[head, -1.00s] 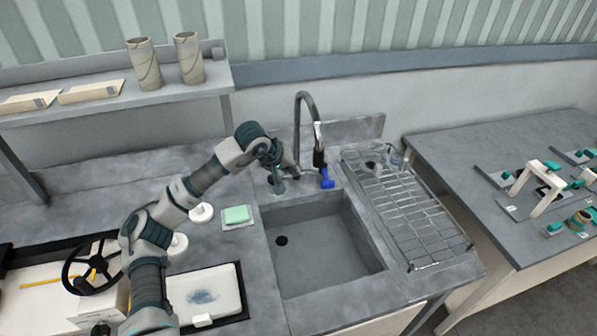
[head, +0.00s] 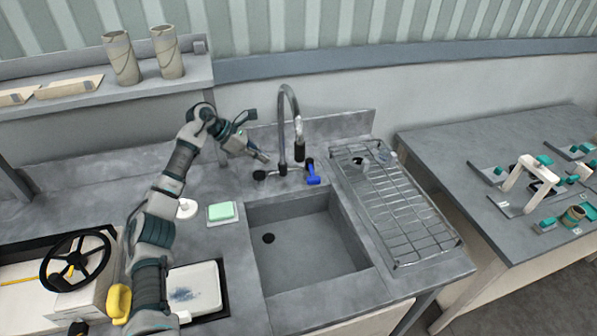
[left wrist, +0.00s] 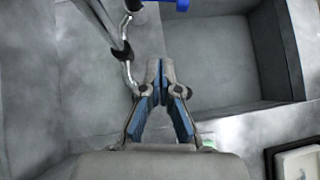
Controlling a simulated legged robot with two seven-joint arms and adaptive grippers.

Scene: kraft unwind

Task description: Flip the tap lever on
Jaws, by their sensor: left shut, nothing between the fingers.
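In the left wrist view the tap pipe (left wrist: 100,20) runs at the upper left, and the blue lever (left wrist: 182,4) is cut by the top edge. My left gripper (head: 264,158) is shut and empty, just left of the tap and above the dark handle, apart from the blue lever. The fingers also show in the left wrist view (left wrist: 160,68). My right gripper is not in view.
The sink (head: 305,245) is empty. A wire rack (head: 395,210) lies to its right, with small items at its back. A green sponge (head: 221,211) lies on a dish left of the sink. A shelf (head: 90,98) with two cardboard tubes stands at the back left.

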